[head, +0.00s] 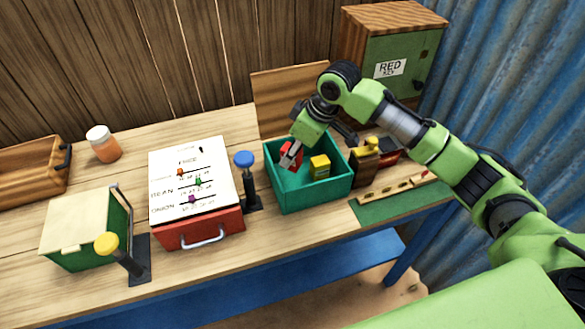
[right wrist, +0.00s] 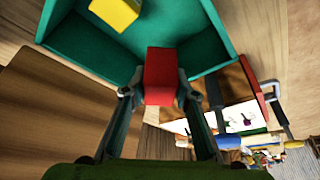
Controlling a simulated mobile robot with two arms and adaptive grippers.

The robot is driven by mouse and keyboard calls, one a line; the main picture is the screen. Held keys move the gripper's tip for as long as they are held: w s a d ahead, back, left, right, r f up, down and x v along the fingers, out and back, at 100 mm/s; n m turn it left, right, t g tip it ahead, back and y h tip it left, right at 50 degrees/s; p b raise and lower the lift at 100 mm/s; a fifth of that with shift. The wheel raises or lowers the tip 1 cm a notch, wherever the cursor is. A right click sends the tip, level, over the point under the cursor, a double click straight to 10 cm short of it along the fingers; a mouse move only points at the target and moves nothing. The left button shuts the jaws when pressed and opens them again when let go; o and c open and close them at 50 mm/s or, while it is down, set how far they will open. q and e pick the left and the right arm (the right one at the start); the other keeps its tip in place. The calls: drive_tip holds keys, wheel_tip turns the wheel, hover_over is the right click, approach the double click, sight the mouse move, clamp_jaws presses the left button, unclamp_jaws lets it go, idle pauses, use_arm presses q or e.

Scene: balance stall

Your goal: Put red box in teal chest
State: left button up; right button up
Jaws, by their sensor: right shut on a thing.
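The red box (head: 291,152) is between the fingers of my right gripper (head: 290,160), inside the left part of the open teal chest (head: 312,201). In the right wrist view the red box (right wrist: 160,75) sits between the two fingertips (right wrist: 160,92), next to the chest's teal wall (right wrist: 95,50). I cannot tell whether the box touches the chest floor. The chest's wooden lid (head: 290,95) stands open behind it. A yellow box (head: 320,167) lies in the chest, to the right of the red box. My left gripper is not in view.
A blue-knobbed lever (head: 244,160) stands just left of the chest, beside a red drawer box (head: 205,235) with a white panel. A green mat (head: 400,208) with a wooden strip lies to the right. A green cabinet (head: 395,60) stands behind. A yellow-knobbed lever (head: 107,244) stands at left.

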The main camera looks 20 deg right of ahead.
sight(300, 160)
wheel_tip(300, 160, down, 4)
drive_tip(key=shift+w+a+r, duration=0.1)
drive_tip(key=shift+r, duration=0.15)
wheel_tip(300, 160, down, 3)
drive_tip(key=shift+f+p, duration=0.1)
drive_tip(key=shift+p, duration=0.45)
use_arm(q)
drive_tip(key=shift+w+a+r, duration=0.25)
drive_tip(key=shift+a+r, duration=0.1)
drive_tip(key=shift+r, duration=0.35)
use_arm(e)
drive_tip(key=shift+f, duration=0.35)
drive_tip(key=shift+f, duration=0.1)
drive_tip(key=o, duration=0.8)
drive_tip(key=shift+o, duration=0.2)
drive_tip(key=b+v, duration=0.1)
drive_tip(key=v, duration=1.1)
drive_tip(key=shift+b, duration=0.3)
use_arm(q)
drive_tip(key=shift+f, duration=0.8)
